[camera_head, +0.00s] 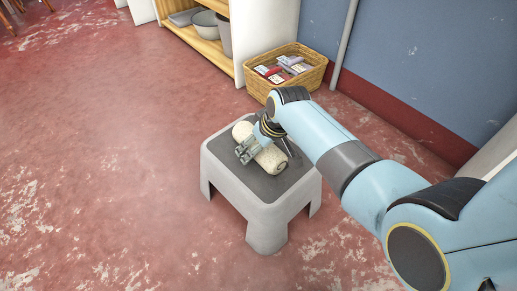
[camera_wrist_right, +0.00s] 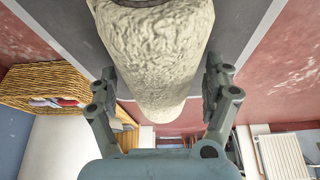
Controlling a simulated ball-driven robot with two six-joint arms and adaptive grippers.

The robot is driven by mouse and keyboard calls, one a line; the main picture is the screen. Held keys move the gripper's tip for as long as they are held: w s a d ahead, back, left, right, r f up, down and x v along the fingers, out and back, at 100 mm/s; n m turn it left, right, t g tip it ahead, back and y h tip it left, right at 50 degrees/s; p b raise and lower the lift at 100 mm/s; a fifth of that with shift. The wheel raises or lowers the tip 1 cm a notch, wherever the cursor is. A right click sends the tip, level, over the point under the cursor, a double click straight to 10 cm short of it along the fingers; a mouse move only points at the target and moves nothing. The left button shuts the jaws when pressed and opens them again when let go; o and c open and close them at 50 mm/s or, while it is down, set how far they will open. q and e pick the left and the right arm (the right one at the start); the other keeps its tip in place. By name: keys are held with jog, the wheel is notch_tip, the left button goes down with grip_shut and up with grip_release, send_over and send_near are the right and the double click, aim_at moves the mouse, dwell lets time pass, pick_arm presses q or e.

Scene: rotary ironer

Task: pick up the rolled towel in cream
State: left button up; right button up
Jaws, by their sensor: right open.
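The rolled cream towel (camera_head: 270,158) lies on the dark top of a small grey stool (camera_head: 265,214). In the right wrist view the towel (camera_wrist_right: 160,50) fills the upper middle, with a bumpy, fluffy surface. My right gripper (camera_head: 262,148) is over the towel in the head view and hides its middle. In the wrist view the right gripper (camera_wrist_right: 161,88) is open, with one finger on each side of the towel. I cannot tell whether the fingers touch it. My left gripper is not in view.
A wicker basket (camera_head: 261,88) with several small packages stands behind the stool by the blue wall. A shelf unit (camera_head: 232,40) with bowls is at the back. The red floor left of the stool is clear.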

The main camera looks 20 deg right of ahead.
jog(key=shift+w+f, duration=0.1)
jog(key=c, duration=1.3)
